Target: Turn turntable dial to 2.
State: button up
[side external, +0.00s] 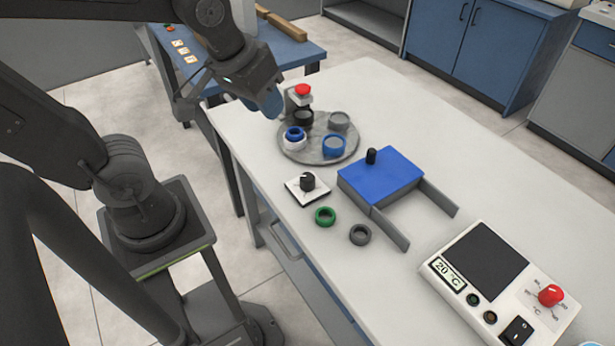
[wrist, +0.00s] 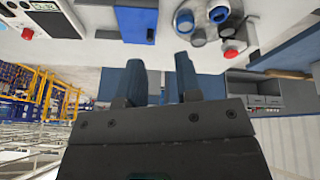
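The dial (side external: 307,182) is a black knob on a white square plate, on the white table in front of the turntable. Its number marks are too small to read. My gripper (side external: 272,106) has blue fingers and hangs above the turntable's far left side, away from the dial. In the wrist view the fingers (wrist: 160,72) are apart with nothing between them. I cannot make out the dial in the wrist view.
A blue box (side external: 381,174) with a black knob and grey rails is right of the dial. A heater (side external: 500,285) stands front right.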

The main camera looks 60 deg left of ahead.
aim_at(308, 177)
jog(key=o, duration=0.4)
jog(key=w+f+n, duration=0.1)
jog(key=w+n, duration=0.1)
jog(key=w+a+f+n+g, duration=0.1)
jog(key=w+f+n, duration=0.1)
jog(key=w+f+n+g, duration=0.1)
jog(key=w+f+n, duration=0.1)
jog(key=shift+w+a+f, duration=0.1)
jog(key=shift+a+f, duration=0.15)
jog(key=shift+o, duration=0.7)
jog(key=w+a+f+n+g, duration=0.1)
jog(key=w+f+n+g, duration=0.1)
jog(key=w+f+n, duration=0.2)
notch_tip(308, 177, down, 3)
jog(key=shift+a+f+n, duration=0.15)
jog(key=shift+a+n, duration=0.05)
jog(key=shift+n, duration=0.9)
notch_tip(308, 177, down, 14)
jog(key=shift+r, duration=0.1)
jog(key=c, duration=0.9)
